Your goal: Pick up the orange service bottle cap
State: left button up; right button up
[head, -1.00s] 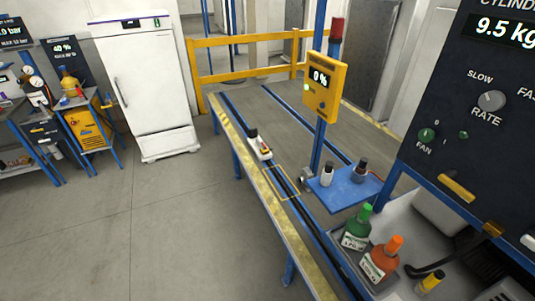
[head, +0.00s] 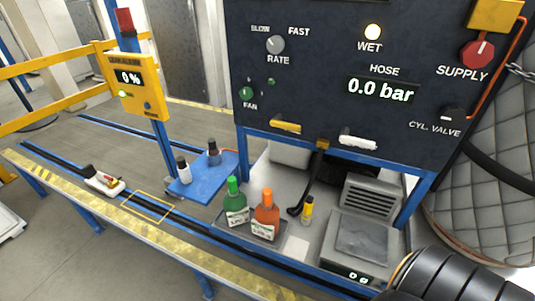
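An orange service bottle (head: 265,220) with an orange cap (head: 267,197) stands upright on the bench, on a dark tray. A green bottle (head: 235,209) with a green cap stands just left of it. The orange cap sits on top of its bottle, with nothing touching it. Neither gripper shows in the head view. A dark rounded arm part of mine (head: 440,278) shows at the bottom right corner, well away from the bottle.
A scale (head: 360,245) is further right. The dark control panel (head: 340,70) overhangs behind. A blue shelf (head: 203,182) holds two small bottles. A striped rail (head: 130,220) runs in front.

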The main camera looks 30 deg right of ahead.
aim_at(266, 192)
jog(key=z, duration=1)
